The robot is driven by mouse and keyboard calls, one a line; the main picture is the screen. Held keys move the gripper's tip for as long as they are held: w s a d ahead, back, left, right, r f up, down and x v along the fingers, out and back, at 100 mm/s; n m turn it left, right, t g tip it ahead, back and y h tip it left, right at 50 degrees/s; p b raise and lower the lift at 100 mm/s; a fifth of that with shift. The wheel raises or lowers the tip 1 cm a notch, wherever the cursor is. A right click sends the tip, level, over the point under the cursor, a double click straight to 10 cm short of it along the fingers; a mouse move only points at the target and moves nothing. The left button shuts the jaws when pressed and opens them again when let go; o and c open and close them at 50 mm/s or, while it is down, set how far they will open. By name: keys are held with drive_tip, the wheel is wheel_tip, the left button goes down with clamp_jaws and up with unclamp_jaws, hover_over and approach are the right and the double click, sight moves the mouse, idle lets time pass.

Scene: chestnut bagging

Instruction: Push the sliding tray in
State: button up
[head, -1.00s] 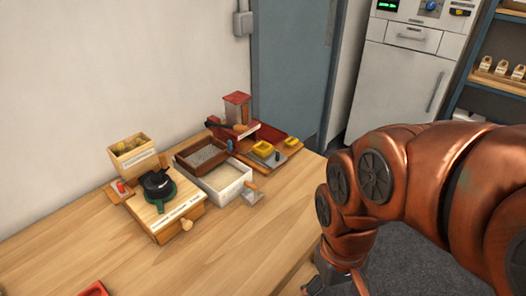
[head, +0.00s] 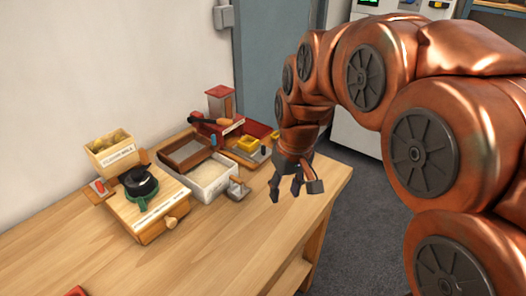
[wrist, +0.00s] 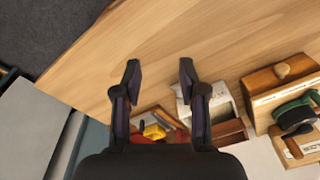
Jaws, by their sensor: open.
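I cannot tell for certain which part is the sliding tray. A white open tray (head: 224,186) with pale contents stands against a brown open box (head: 170,162); the tray also shows in the wrist view (wrist: 226,91). Left of it is a light wooden box (head: 130,218) with a round knob (head: 171,222) on its front. Right of it is a board with a yellow block (head: 248,143). My gripper (head: 287,195) is open and empty, fingers pointing down, above the table right of the white tray. In the wrist view my open fingers (wrist: 160,66) have bare table between their tips.
A metal scoop (head: 237,189) lies before the white tray. A chestnut bin (head: 112,152) and a red-topped tower (head: 220,102) stand behind.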

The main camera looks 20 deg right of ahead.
sight(264, 146)
drive_tip(key=w+d+f+n+t+b, duration=0.1)
drive_tip(key=w+d+t+b, duration=0.1)
drive_tip(key=w, duration=1.1)
drive_tip(key=w+d+f+n+t+b, duration=0.1)
drive_tip(key=w+d+b, duration=0.1)
drive_tip(key=w, duration=1)
drive_tip(key=shift+p+x, duration=0.7)
drive_tip(key=shift+x, duration=3.1)
drive_tip(key=shift+w+a, duration=0.15)
drive_tip(key=shift+a, duration=0.05)
drive_tip(key=shift+c, duration=0.2)
drive_tip(key=shift+m, duration=0.3)
clamp_jaws()
